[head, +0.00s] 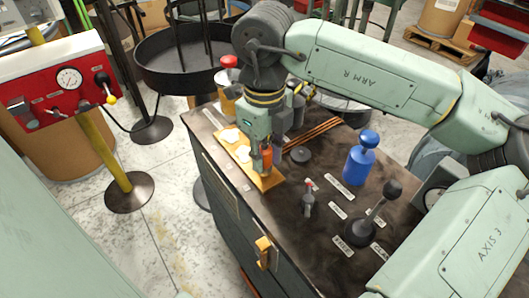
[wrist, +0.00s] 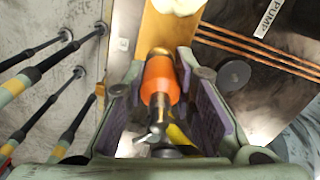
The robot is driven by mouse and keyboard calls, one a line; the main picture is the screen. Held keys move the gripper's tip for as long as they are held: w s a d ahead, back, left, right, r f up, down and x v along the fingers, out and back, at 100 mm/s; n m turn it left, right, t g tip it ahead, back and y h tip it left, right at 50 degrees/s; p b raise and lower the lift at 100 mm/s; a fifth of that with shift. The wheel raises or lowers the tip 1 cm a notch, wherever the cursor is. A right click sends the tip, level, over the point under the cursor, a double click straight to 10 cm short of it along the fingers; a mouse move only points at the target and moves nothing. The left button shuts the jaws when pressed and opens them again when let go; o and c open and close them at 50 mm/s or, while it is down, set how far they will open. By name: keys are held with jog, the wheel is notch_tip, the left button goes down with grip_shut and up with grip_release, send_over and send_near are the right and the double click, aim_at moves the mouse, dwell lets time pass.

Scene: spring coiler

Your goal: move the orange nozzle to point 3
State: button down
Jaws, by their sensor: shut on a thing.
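The orange nozzle (head: 266,158) is held between the fingers of my gripper (head: 262,163), near the front end of a yellow-tan board (head: 262,180) on the dark bench top. In the wrist view the nozzle (wrist: 160,77) shows an orange body with a metal tip, between the purple pads of my gripper (wrist: 162,90). I cannot tell whether the nozzle touches the board.
On the bench stand a small grey nozzle-like piece (head: 308,200), a blue bottle (head: 359,163) and a black-knobbed lever on a round base (head: 365,226). Copper rods (head: 315,132) and a dark disc (head: 300,154) lie behind. A red gauge panel (head: 60,90) stands left.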

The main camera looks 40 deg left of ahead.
jog(key=shift+f+b, duration=0.45)
dwell(0.3)
jog(key=c, duration=1.3)
grip_release()
notch_tip(320, 180, up, 12)
jog(key=shift+r, duration=0.1)
notch_tip(320, 180, up, 13)
jog(key=p, duration=1.1)
